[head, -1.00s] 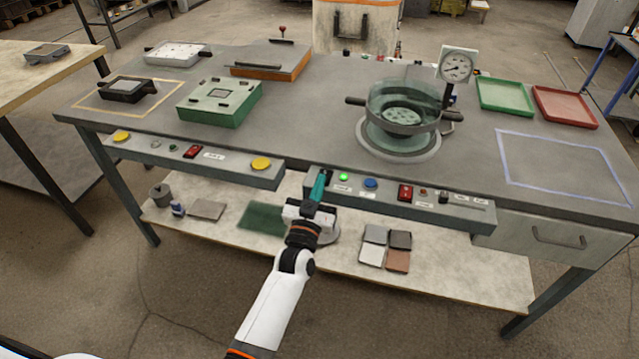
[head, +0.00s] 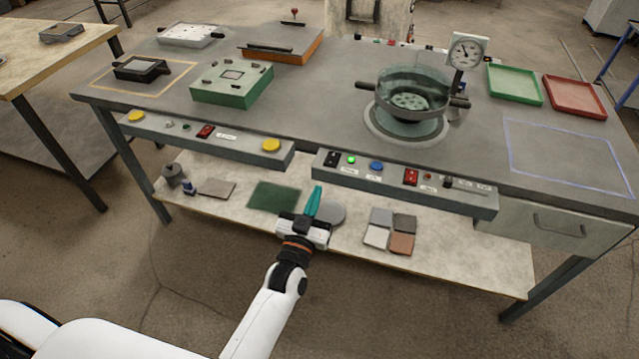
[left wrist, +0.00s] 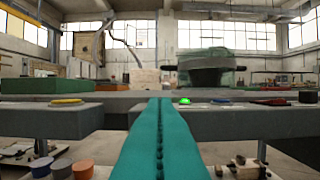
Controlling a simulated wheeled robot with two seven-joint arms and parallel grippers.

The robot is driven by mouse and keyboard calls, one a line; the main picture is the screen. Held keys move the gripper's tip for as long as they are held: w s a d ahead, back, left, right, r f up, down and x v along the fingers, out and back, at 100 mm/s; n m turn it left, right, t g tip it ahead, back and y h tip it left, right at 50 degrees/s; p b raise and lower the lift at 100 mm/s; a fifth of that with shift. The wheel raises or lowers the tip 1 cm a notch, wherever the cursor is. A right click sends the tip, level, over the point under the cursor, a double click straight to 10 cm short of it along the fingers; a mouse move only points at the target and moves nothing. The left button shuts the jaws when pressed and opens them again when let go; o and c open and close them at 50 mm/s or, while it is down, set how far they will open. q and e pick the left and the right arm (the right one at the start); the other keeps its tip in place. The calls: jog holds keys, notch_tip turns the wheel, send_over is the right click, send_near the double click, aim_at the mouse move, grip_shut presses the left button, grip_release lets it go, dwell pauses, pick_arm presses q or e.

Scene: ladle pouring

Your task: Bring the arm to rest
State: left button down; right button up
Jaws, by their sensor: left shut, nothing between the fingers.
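My left gripper (head: 314,205) is in front of the workbench (head: 330,105), near the gap between its two control panels. Its teal fingers are shut together with nothing between them. In the left wrist view the shut fingers (left wrist: 161,140) point toward the bench edge, with a green lit button (left wrist: 185,101) just beyond to the right. The gripper is apart from everything on the bench top. The right gripper does not show.
A glass-walled vessel (head: 410,95) with a gauge (head: 467,52) stands on the bench. Control panels (head: 400,185) line the front edge. A lower shelf (head: 340,245) holds several small plates. Green (head: 515,85) and red (head: 574,96) trays lie at the right. Open floor lies in front.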

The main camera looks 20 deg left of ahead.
pick_arm(q)
jog(key=shift+f, duration=0.15)
dwell(0.4)
jog(key=s+f+m+g+h+p, duration=0.1)
jog(key=s+f+g, duration=0.35)
jog(key=f, duration=0.55)
jog(key=s+f+g, duration=0.3)
jog(key=s+f, duration=0.3)
jog(key=f, duration=0.5)
jog(key=s+f+m+g+h+p, duration=0.1)
jog(key=s+f+g, duration=0.3)
jog(key=f, duration=0.6)
jog(key=s+a+f+g, duration=0.2)
jog(key=s+f, duration=0.2)
jog(key=s, duration=0.6)
jog(key=s+a+f+g+y, duration=0.1)
jog(key=s+f, duration=0.4)
jog(key=s, duration=0.5)
jog(key=s+a+f+g+y+p, duration=0.1)
jog(key=s+a+f+g, duration=0.3)
jog(key=s, duration=0.6)
jog(key=shift+s+f+g, duration=0.2)
jog(key=shift+s+g, duration=0.2)
jog(key=shift+g, duration=0.15)
